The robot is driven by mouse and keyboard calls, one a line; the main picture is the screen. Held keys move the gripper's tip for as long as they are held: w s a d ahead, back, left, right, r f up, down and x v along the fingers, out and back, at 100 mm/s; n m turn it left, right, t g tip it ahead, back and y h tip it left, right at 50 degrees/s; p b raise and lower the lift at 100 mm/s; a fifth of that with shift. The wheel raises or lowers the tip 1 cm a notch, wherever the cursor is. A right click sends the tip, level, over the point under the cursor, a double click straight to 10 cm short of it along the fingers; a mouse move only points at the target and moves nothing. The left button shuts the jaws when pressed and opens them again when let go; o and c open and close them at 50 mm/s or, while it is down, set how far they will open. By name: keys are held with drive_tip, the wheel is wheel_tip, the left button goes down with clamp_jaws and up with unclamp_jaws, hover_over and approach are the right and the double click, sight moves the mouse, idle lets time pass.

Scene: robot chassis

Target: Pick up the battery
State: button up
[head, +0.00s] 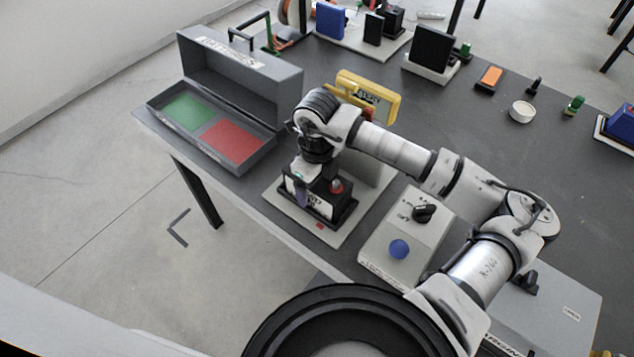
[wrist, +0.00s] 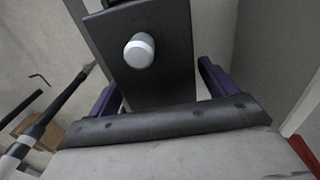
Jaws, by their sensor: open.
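The battery (head: 322,206) is a dark box with a white label and a red terminal on top. It stands upright on a light base plate (head: 296,216) near the table's front edge. My gripper (head: 303,188) is over its left part, and one purple finger shows in front of it. In the wrist view, the dark top of the battery (wrist: 152,78) with a round grey terminal lies between the two purple fingers of my open gripper (wrist: 157,88). Gaps show on both sides. The wrist housing hides the battery's near end.
An open grey case (head: 262,103) with a green and a red compartment stands to the left. A yellow device (head: 378,98) is behind my arm. A control box (head: 408,232) with a blue button and black knob is at the right. Several objects line the table's back.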

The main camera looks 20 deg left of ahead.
clamp_jaws()
drive_tip(key=shift+r, duration=0.1)
idle(0.5)
